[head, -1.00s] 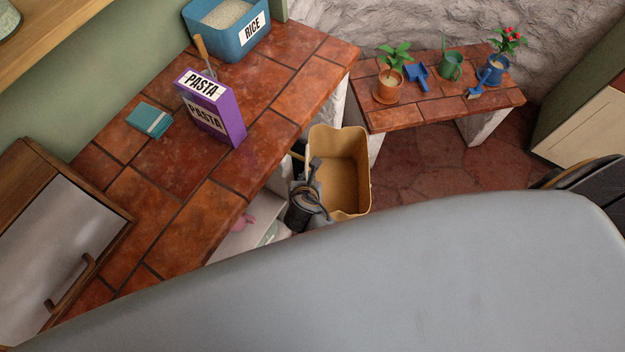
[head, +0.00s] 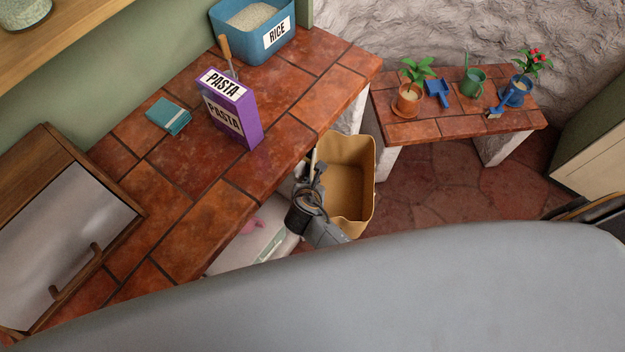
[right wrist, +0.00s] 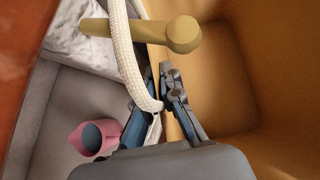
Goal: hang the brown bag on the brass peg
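The brown bag (head: 352,180) is open-topped and sits beside the front edge of the tiled counter in the head view. Its tan inside (right wrist: 225,75) fills the right of the right wrist view. Its white rope handle (right wrist: 122,45) runs down to my right gripper (right wrist: 168,82), whose fingers are closed around it. The brass peg (right wrist: 150,32), with a round knob, lies behind the rope in that view; the rope crosses its shaft. I cannot tell whether they touch. My right gripper also shows in the head view (head: 308,185). My left gripper is out of view.
The tiled counter (head: 180,210) holds a purple pasta box (head: 228,110), a blue rice bin (head: 250,35), a teal packet (head: 168,116) and a wooden cabinet (head: 60,230). A pink cup (right wrist: 95,138) is below the peg. A low bench (head: 440,122) with plants stands behind.

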